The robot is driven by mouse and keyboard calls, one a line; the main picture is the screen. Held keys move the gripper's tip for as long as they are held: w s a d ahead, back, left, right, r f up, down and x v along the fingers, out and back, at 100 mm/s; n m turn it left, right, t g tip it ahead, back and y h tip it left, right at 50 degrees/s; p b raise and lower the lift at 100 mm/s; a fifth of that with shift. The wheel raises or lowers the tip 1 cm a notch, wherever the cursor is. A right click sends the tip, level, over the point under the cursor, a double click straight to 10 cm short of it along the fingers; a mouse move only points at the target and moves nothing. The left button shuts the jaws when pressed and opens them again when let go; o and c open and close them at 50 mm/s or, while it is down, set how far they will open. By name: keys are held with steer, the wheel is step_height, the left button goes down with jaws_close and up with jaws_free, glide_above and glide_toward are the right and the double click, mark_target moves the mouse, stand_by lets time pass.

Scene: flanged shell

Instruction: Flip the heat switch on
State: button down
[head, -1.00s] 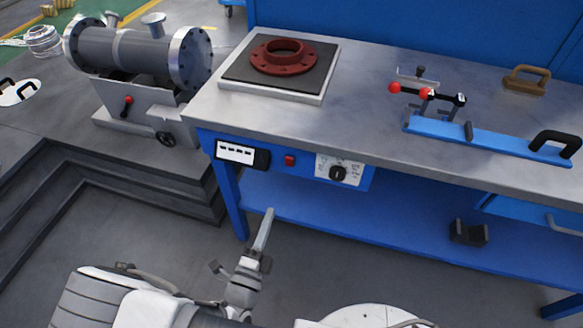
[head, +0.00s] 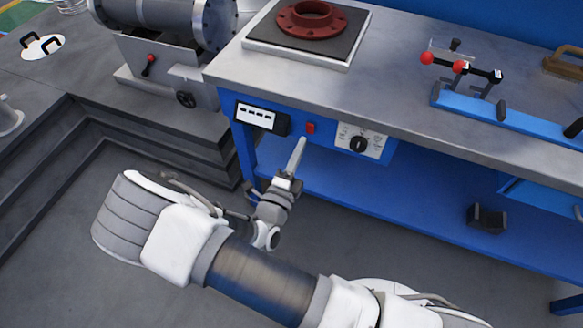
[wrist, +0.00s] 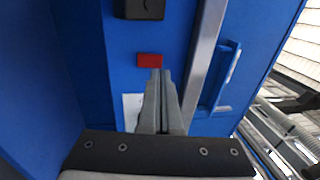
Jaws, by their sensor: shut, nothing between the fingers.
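The heat switch is a small red rocker (head: 310,128) on the blue front panel under the bench top, between a display box and a dial. It also shows in the wrist view as a red rectangle (wrist: 149,60), just beyond my fingertips. My gripper (head: 302,141) is shut and empty, its thin fingers pointing up at the panel just below the switch. In the wrist view the closed fingertips (wrist: 160,72) overlap the lower right edge of the switch. I cannot tell whether they touch it. The switch's on or off position is too small to tell.
A black display box (head: 262,117) sits left of the switch, and a white dial plate (head: 372,142) right of it. The bench top (head: 400,105) overhangs the panel. A red flange (head: 311,17) lies on a dark plate above. A blue lower shelf (head: 380,205) runs below.

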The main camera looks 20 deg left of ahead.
mark_target(310, 126)
steer(key=shift+w+d+r+b, duration=0.1)
steer(key=shift+w+r+b, duration=0.1)
steer(key=shift+w, duration=0.7)
steer(key=shift+w+d+r+b, duration=0.1)
steer(key=shift+w+b, duration=0.05)
steer(key=shift+w, duration=0.75)
steer(key=shift+r, duration=0.1)
steer(key=shift+w+r+g+p, duration=0.15)
steer(key=shift+r+g+p, duration=0.2)
steer(key=shift+p, duration=0.7)
steer(key=shift+w+p, duration=0.1)
steer(key=shift+p, duration=0.25)
steer(key=shift+f, duration=0.25)
